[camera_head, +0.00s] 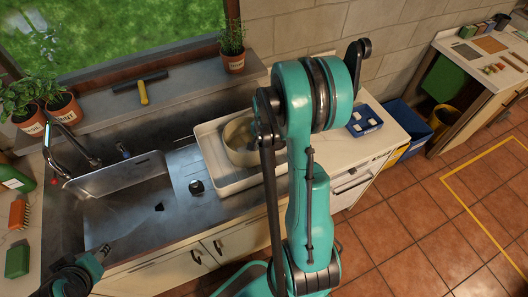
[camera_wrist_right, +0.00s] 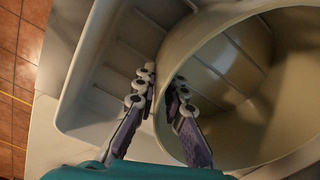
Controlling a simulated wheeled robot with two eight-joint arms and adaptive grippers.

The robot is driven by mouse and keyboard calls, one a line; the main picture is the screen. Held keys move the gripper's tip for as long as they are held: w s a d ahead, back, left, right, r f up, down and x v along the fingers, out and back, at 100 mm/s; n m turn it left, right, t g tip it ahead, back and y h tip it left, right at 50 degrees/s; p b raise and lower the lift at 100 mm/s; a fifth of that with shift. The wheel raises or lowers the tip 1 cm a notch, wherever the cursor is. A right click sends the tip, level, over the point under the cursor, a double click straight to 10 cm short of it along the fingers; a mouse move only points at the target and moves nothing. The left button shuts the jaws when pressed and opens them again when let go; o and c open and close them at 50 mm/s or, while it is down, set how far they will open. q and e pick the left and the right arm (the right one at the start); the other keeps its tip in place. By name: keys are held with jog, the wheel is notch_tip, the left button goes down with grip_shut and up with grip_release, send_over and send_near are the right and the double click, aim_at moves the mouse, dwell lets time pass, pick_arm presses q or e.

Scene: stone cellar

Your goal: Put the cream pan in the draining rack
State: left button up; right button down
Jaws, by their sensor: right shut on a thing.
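The cream pan (camera_head: 239,143) is a deep, round, cream-coloured vessel. It is within the outline of the off-white draining rack (camera_head: 208,168), right of the sink. In the right wrist view the pan (camera_wrist_right: 225,60) fills the right side, tilted towards the camera, with the rack's ribbed floor and wall (camera_wrist_right: 78,95) beside it. I cannot tell whether the pan's base touches the rack. My right gripper (camera_wrist_right: 161,95) is shut on the pan's rim, one finger inside and one outside. My arm hides it in the head view. My left gripper (camera_head: 99,254) is over the sink's front edge, apart from the pan.
The steel sink (camera_head: 125,205) and tap (camera_head: 72,138) are left of the rack. A blue tray (camera_head: 364,121) with white pieces is on the counter to the right. Potted plants (camera_head: 233,60) and a squeegee (camera_head: 142,88) are on the sill behind.

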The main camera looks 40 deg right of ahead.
jog(key=c, duration=1.6)
grip_release()
jog(key=shift+r+p, duration=0.25)
jog(key=shift+p, duration=0.1)
notch_tip(320, 180, up, 12)
jog(key=shift+s+f+p, duration=0.15)
jog(key=shift+f+p, duration=0.1)
jog(key=shift+p, duration=0.95)
jog(key=s+a+r+n+t, duration=0.2)
jog(key=a+r+n, duration=0.3)
jog(key=a+n, duration=0.3)
jog(key=s+a+r+n+t, duration=0.2)
jog(key=a+r+n+t, duration=0.2)
jog(key=a+n, duration=0.5)
jog(key=a+t, duration=0.1)
jog(key=a, duration=0.3)
jog(key=shift+s+r, duration=0.35)
jog(key=shift+f, duration=0.15)
